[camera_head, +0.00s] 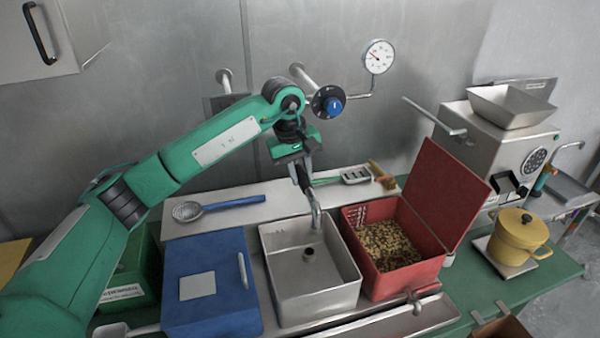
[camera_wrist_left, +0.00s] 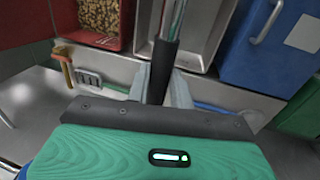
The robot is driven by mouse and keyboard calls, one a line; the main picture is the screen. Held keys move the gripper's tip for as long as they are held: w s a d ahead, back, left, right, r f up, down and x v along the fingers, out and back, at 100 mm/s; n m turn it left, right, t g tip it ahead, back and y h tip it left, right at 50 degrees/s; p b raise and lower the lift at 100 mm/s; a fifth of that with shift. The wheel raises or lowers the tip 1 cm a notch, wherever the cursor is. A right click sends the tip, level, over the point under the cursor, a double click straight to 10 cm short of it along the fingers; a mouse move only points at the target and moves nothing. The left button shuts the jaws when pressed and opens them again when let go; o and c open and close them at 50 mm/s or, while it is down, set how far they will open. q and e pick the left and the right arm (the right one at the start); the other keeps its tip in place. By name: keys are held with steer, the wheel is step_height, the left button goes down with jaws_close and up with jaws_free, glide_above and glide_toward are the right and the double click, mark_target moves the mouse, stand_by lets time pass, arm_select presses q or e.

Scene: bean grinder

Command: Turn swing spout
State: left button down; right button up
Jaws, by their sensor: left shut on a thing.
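The swing spout (camera_head: 316,212) is a thin metal tube with a dark sleeve. Its bare end hangs over the square steel basin (camera_head: 352,281), near the back wall of the basin. My left gripper (camera_head: 303,178) reaches down from above and is shut on the spout at its dark sleeve. In the left wrist view the dark sleeve of the spout (camera_wrist_left: 162,70) stands between the grey fingers (camera_wrist_left: 163,92), with the metal tube running out past it. The fingers partly hide the spout's upper part. My right gripper is in neither view.
An open red bin (camera_head: 352,238) of beans stands right of the basin, a closed blue box (camera_head: 205,318) left. A skimmer (camera_head: 235,203) and a brush (camera_head: 378,171) lie on the ledge behind. A gauge (camera_head: 378,56) and blue-knobbed valve (camera_head: 334,105) are on the wall.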

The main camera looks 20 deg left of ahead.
arm_select(q)
steer(key=shift+w+d+n+b, duration=0.3)
steer(key=shift+w+d+b, duration=0.1)
steer(key=shift+d, duration=0.1)
steer(key=w+d+n+b, duration=0.1)
steer(key=w+d+n, duration=0.2)
steer(key=w, duration=0.3)
steer(key=w+d+n+t+y+b, duration=0.1)
steer(key=w+d+n+b, duration=0.1)
steer(key=w+d+n, duration=0.2)
steer(key=shift+w+d+n+y, duration=0.3)
steer(key=shift+w+n, duration=0.6)
steer(key=shift+w, duration=0.35)
steer(key=c, duration=1.2)
jaws_free()
steer(key=shift+c, duration=0.2)
